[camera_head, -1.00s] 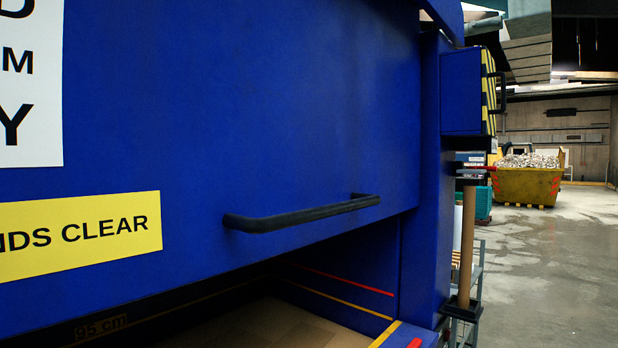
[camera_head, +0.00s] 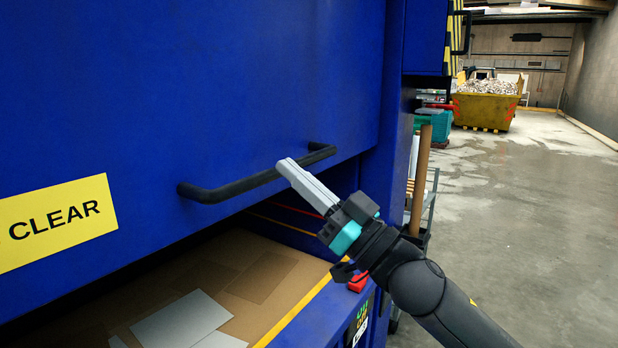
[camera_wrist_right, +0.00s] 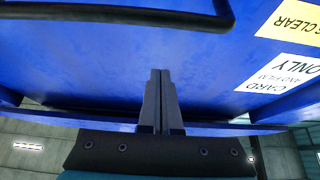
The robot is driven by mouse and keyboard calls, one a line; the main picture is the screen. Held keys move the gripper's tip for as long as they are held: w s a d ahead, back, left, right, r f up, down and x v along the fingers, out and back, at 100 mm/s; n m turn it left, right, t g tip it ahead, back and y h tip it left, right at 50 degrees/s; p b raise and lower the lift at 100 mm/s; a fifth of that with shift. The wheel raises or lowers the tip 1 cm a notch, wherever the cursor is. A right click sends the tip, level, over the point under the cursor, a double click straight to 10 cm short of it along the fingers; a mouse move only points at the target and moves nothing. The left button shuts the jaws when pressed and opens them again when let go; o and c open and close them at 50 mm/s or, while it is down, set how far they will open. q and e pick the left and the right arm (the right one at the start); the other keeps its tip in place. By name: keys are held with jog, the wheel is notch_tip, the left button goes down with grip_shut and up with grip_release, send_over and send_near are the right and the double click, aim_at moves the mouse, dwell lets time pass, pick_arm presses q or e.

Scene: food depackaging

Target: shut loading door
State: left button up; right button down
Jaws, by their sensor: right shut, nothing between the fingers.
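The blue loading door (camera_head: 180,90) fills the left of the head view, with a gap below its lower edge. A black bar handle (camera_head: 235,186) runs along the door near that edge. My right gripper (camera_head: 285,166) is shut and empty, its grey fingertips close to the right part of the handle in the head view; I cannot tell whether they touch it. In the right wrist view, the shut fingers (camera_wrist_right: 160,75) point at the blue door face (camera_wrist_right: 200,60), and the handle (camera_wrist_right: 130,14) lies beyond the tips, apart from them. My left gripper is out of view.
Below the door, the open chamber (camera_head: 300,290) holds flat cardboard and pale sheets. A wooden pole (camera_head: 420,180) stands beside the machine's right post. A yellow skip (camera_head: 486,110) stands far back on clear wet concrete floor (camera_head: 520,230).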

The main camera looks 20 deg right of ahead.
aim_at(268, 177)
jog(key=w+a, duration=0.1)
jog(key=w, duration=0.1)
jog(key=w+a+p, duration=0.1)
jog(key=w+a, duration=0.1)
jog(key=shift+w+a+f, duration=0.1)
jog(key=shift+f, duration=0.6)
notch_tip(268, 177, down, 46)
jog(key=b, duration=2.8)
jog(key=shift+r+b, duration=0.15)
jog(key=shift+b, duration=0.25)
jog(key=shift+a+r, duration=0.1)
